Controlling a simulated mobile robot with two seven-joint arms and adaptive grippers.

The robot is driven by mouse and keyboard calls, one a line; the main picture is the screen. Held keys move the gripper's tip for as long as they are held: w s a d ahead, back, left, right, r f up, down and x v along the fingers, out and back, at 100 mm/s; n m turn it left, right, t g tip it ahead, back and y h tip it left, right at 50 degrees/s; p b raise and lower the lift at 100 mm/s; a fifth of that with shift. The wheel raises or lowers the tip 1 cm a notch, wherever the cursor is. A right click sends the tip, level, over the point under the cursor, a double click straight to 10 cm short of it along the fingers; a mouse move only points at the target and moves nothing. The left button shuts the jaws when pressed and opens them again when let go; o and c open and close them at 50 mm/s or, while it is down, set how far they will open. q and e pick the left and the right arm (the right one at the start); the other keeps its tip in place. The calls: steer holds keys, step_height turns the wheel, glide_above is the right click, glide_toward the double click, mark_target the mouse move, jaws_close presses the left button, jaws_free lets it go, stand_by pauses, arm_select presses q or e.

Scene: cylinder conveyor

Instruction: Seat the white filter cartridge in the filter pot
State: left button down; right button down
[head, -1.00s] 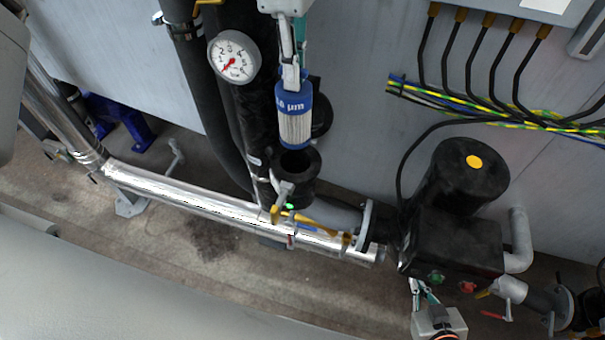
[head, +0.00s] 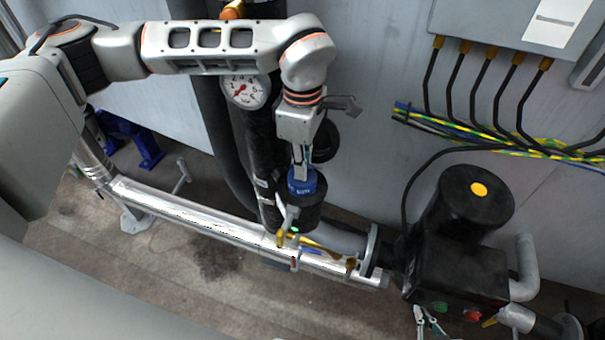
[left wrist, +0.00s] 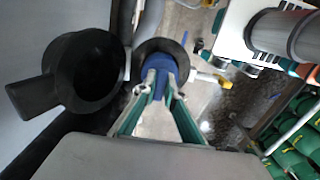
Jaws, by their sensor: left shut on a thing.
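The filter cartridge's blue cap (head: 303,187) shows at the mouth of the black filter pot (head: 309,216) in the head view; its white body is hidden, inside the pot. My left gripper (head: 302,172) is above the pot, shut on the cap. In the left wrist view, the fingers (left wrist: 159,83) grip the blue cap (left wrist: 157,66), with the pot's dark rim (left wrist: 178,47) around it. Whether the cartridge rests on the pot's bottom cannot be seen. My right gripper (head: 427,317) is partly in view at the bottom edge, apart from the pot; its opening is unclear.
A black round part with a handle (left wrist: 95,72) is close beside the pot in the left wrist view. A pressure gauge (head: 245,90) and dark pipes stand behind my left arm. A silver pipe (head: 205,213) runs below the pot. A black pump (head: 460,245) stands to the right.

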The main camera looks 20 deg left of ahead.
arm_select(q)
step_height(320, 180, down, 4)
steer(key=shift+r, duration=0.25)
steer(key=c, duration=2.1)
jaws_free()
steer(key=shift+f, duration=0.1)
steer(key=shift+r, duration=0.3)
step_height(320, 180, up, 12)
steer(key=shift+f+b, duration=0.1)
steer(key=shift+b, duration=0.45)
steer(key=shift+s+f, duration=0.1)
